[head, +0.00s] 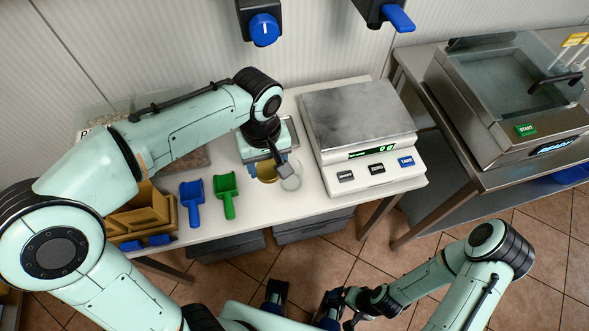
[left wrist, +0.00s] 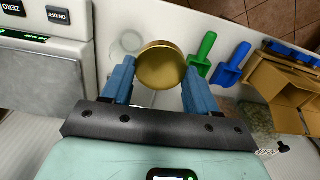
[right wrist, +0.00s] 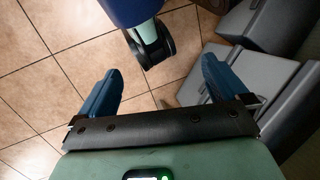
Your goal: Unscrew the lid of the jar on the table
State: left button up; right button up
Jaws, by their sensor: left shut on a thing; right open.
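A round gold lid (left wrist: 161,65) sits between the blue fingers of my left gripper (left wrist: 157,78), which is shut on it. In the head view the lid (head: 266,173) shows under the left gripper (head: 264,160), above the white table (head: 320,203). A clear round glass thing (head: 291,177) stands just right of the lid; it looks like the jar, but I cannot tell whether the lid is apart from it. My wrist hides part of this area. My right gripper (right wrist: 160,85) is open and empty, low in front of the table over the floor.
A white scale (head: 362,128) stands right of the left gripper. A blue scoop (head: 192,203) and a green scoop (head: 228,195) lie to the left, near a tan wooden box (head: 150,212). A steel machine (head: 510,100) stands on the right-hand counter. Grey bins (head: 313,227) sit below the table.

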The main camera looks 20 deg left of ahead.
pick_arm(q)
jog(key=shift+f, duration=0.1)
jog(key=b, duration=0.3)
send_over(274, 206)
notch_tip(274, 206, down, 15)
jog(key=shift+r, duration=0.1)
jog(key=shift+f, duration=2.45)
pick_arm(e)
jog(key=shift+s+a+f, duration=0.1)
jog(key=shift+s+f, duration=0.25)
jog(key=shift+f, duration=0.45)
jog(key=shift+s+f, duration=0.35)
jog(key=shift+f, duration=0.45)
pick_arm(q)
jog(key=shift+f+b, duration=0.2)
jog(key=shift+b, duration=0.1)
jog(key=o, duration=1.2)
jog(key=shift+c, duration=0.2)
pick_arm(e)
jog(key=shift+f, duration=0.1)
